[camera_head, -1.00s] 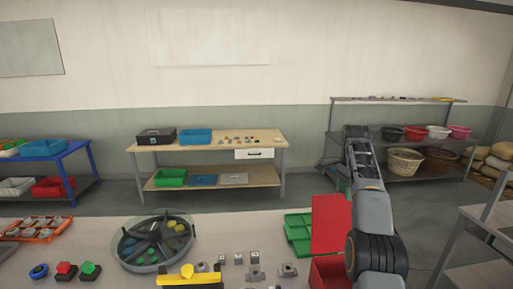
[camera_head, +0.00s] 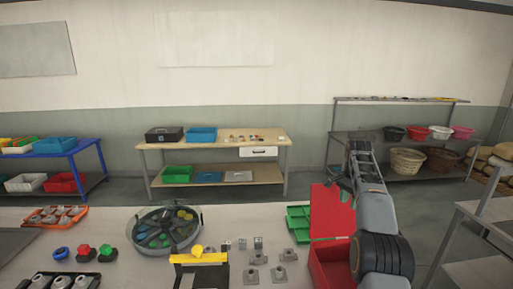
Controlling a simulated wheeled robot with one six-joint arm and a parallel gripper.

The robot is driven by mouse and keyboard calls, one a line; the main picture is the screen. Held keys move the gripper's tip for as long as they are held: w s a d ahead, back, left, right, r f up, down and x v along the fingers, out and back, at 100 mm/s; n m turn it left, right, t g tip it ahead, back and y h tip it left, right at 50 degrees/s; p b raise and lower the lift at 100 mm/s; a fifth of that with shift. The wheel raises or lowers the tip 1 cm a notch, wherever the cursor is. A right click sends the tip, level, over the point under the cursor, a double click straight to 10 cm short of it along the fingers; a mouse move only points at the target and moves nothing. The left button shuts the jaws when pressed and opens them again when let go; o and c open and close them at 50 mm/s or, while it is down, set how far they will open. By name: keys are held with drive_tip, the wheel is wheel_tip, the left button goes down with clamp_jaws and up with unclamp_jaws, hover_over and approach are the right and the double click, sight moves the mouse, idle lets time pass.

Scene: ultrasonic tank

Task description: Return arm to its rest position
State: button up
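My arm rises from the bottom right of the head view, in front of the red box. Its grey and black links point away from me and upward. My gripper (camera_head: 342,178) is at the far end of the arm, small and dark, partly covered by the arm's own links. It is above and behind the open red box, apart from the table top as far as I can see. Whether its fingers are open or shut is too small to tell, and I see no object in it.
The near table (camera_head: 240,215) holds a round divided tray (camera_head: 135,241), a yellow-topped fixture (camera_head: 200,259), several grey metal parts, red and green buttons, a green tray (camera_head: 297,232) and an open red box (camera_head: 325,270). A wooden workbench (camera_head: 215,145) and shelf stand behind. Floor between is clear.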

drive_tip(key=s+a+f+n+t+b, duration=0.1)
drive_tip(key=s+a+n, duration=0.3)
drive_tip(key=s, duration=0.7)
drive_tip(key=s+a+f+n+t+b, duration=0.2)
drive_tip(key=s+a+f+n, duration=0.2)
drive_tip(key=s, duration=0.6)
drive_tip(key=s+a+f+n+t+b, duration=0.1)
drive_tip(key=s+a+f+n+t, duration=0.1)
drive_tip(key=s+a+n, duration=0.2)
drive_tip(key=s+a, duration=0.3)
drive_tip(key=s, duration=0.4)
drive_tip(key=shift+s+f+n, duration=0.3)
drive_tip(key=shift+n, duration=0.1)
